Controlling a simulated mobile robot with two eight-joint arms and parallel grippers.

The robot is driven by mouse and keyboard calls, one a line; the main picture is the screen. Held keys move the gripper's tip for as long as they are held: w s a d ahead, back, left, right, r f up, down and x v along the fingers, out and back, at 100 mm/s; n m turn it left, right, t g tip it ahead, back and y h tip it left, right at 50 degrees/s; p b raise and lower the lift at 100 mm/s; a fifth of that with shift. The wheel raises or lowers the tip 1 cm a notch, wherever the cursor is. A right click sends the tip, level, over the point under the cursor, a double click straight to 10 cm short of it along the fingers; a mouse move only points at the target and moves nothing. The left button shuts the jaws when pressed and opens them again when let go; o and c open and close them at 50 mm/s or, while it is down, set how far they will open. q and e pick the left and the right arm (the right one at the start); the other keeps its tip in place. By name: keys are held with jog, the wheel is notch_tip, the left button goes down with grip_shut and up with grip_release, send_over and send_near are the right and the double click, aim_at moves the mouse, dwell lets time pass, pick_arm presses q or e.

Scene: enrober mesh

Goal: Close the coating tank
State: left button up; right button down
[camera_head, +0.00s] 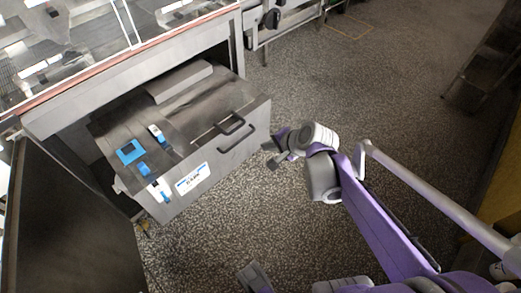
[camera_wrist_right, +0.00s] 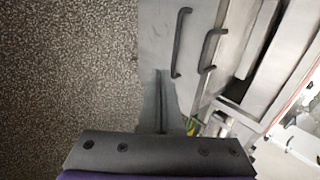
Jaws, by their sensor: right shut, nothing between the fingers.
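The coating tank (camera_head: 245,150) is a grey metal box standing out like a drawer from under the machine. One dark handle (camera_head: 236,126) is on its front face and another lies on its top. Both handles show in the right wrist view, the front one (camera_wrist_right: 181,42) being the left of the two. My right gripper (camera_head: 272,155) is shut and empty, just off the front face, beside the front handle and apart from it. Its fingers (camera_wrist_right: 161,100) overlap the front face in the wrist view. A grey part at the bottom of the head view seems to be my left gripper (camera_head: 255,276); its fingers are unclear.
Blue fittings (camera_head: 130,152) and a label (camera_head: 191,179) are on the tank's left part. The machine frame (camera_head: 130,68) stands above and behind it. A dark panel (camera_head: 70,220) stands at the left. The speckled floor (camera_head: 340,75) right of the tank is clear.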

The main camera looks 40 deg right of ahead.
pick_arm(q)
jog(key=f+b, duration=0.2)
jog(key=f, duration=0.1)
jog(key=f+b, duration=0.2)
jog(key=shift+w, duration=0.25)
pick_arm(e)
jog(key=w+r+x, duration=0.1)
jog(key=w+x, duration=0.1)
jog(key=x, duration=1)
jog(key=shift+r, duration=0.25)
jog(key=shift+w+a, duration=0.1)
